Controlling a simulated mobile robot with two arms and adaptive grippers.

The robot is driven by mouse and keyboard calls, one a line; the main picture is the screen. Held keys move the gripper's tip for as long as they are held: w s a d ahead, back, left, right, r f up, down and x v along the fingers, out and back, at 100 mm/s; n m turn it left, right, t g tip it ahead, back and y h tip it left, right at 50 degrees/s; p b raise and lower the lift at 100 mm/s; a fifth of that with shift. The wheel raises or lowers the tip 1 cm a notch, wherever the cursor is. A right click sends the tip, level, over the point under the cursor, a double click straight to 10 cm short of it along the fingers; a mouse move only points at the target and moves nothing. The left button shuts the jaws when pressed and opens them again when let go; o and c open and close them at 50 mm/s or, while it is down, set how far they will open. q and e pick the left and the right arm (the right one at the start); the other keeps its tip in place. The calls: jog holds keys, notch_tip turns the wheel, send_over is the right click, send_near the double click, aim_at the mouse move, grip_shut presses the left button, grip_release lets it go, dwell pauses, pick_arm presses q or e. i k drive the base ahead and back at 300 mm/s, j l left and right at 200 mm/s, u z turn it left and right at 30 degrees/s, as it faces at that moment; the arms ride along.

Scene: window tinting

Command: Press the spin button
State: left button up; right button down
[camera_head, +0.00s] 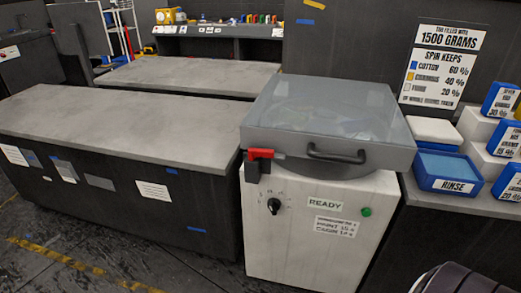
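A white spin machine (300,250) stands in the middle of the head view. A round green button (366,211) sits on the right of its front panel, uncovered. A dark dial (274,205) is on the panel's left. A "READY" label (325,204) lies between them. The grey see-through lid (335,110) is down over the top, with a dark handle (337,157) at its front. A red latch (260,153) is at the lid's front left corner. The lid's contents are too blurred to tell. Neither of my grippers shows.
A long grey-topped bench (110,120) stands left of the machine. On the right, a blue "RINSE" tray (450,185) and several labelled boxes rest on another counter. A sign (445,65) hangs behind them. The space directly in front of the green button looks clear.

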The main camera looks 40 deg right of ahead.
aim_at(366, 213)
jog(key=z, duration=1.65)
